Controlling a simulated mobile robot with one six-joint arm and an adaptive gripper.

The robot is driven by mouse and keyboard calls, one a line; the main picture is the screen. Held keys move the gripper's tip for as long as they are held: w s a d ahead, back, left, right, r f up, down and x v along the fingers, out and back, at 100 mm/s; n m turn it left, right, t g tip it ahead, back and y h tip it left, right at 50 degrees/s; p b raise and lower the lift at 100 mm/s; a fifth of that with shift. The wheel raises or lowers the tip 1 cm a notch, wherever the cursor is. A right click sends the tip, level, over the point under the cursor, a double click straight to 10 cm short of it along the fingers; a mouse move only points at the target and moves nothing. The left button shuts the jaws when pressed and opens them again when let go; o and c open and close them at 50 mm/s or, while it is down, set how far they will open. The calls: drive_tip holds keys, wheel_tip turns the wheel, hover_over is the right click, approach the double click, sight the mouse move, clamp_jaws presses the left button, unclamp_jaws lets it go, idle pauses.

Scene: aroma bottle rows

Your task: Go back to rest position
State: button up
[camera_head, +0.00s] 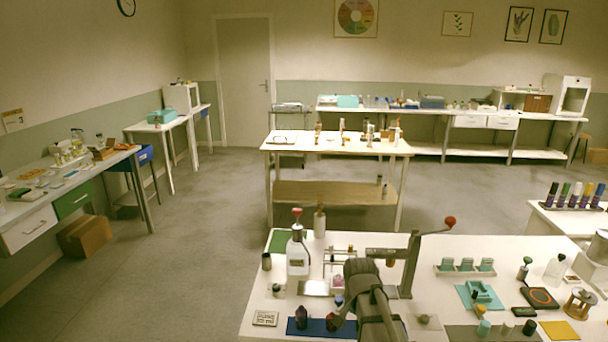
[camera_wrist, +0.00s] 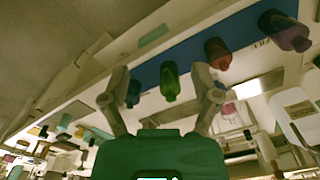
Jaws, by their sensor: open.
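In the wrist view my gripper (camera_wrist: 160,82) is open, its two fingers spread wide with nothing held between them. Beyond the fingers a blue mat (camera_wrist: 145,78) carries a row of small bottles: a blue one (camera_wrist: 133,92), a green one (camera_wrist: 170,81), a red one (camera_wrist: 218,53) and a purple one (camera_wrist: 287,32). The green bottle shows between the fingers, apart from them. In the head view my arm reaches over the near table (camera_head: 450,260), beside the blue mat (camera_head: 318,328) with dark bottles; my gripper's fingers cannot be made out there.
A white pump bottle (camera_head: 298,252) stands left of my arm. A lever press (camera_head: 410,265) with a red knob stands right of it. A teal holder (camera_head: 482,293) and several small items crowd the table's right. Open floor (camera_head: 215,220) lies to the left.

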drive_tip(key=s+d+n, duration=0.3)
drive_tip(key=s+n, duration=0.3)
drive_tip(key=s, duration=0.3)
drive_tip(key=shift+r+n, duration=0.3)
drive_tip(key=shift+n, duration=0.1)
drive_tip(key=shift+s+d, duration=0.1)
idle(0.7)
